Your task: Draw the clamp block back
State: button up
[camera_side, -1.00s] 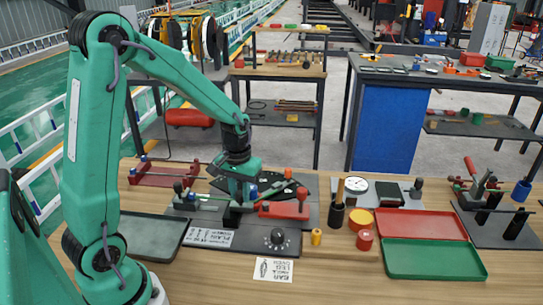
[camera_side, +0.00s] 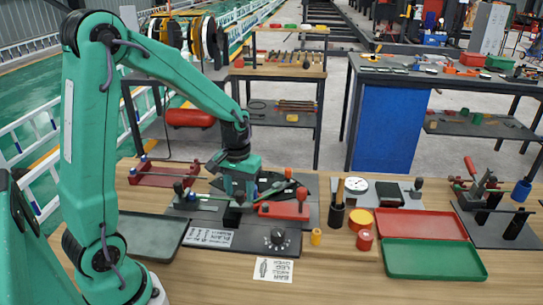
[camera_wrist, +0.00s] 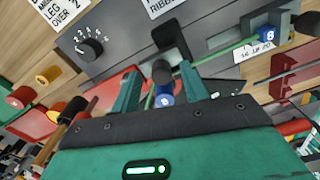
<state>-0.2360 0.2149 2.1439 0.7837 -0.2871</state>
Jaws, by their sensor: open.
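A dark bench fixture (camera_side: 262,238) with a black dial (camera_side: 278,237) lies on the wooden table. I cannot tell for certain which is the clamp block. My gripper (camera_side: 238,198) is open over the fixture's middle. In the wrist view, the fingers of my gripper (camera_wrist: 161,88) stand either side of a dark round knob (camera_wrist: 162,71) and a blue cap (camera_wrist: 165,100); their contact is unclear.
A green rod (camera_wrist: 226,54) crosses the fixture in the wrist view. A dark tray (camera_side: 152,240) lies left. Another red fixture (camera_side: 165,176) stands behind.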

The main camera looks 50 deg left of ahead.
aim_at(239, 195)
jog(key=shift+r, duration=3.4)
jog(key=shift+s+r, duration=0.1)
jog(key=shift+d+r, duration=0.15)
jog(key=shift+r, duration=0.05)
jog(key=s+d+r+m+t, duration=0.5)
jog(key=s+d+r, duration=0.3)
jog(key=s, duration=0.4)
jog(key=shift+s+m+t, duration=0.25)
jog(key=shift+m+t, duration=0.05)
jog(key=shift+m, duration=0.2)
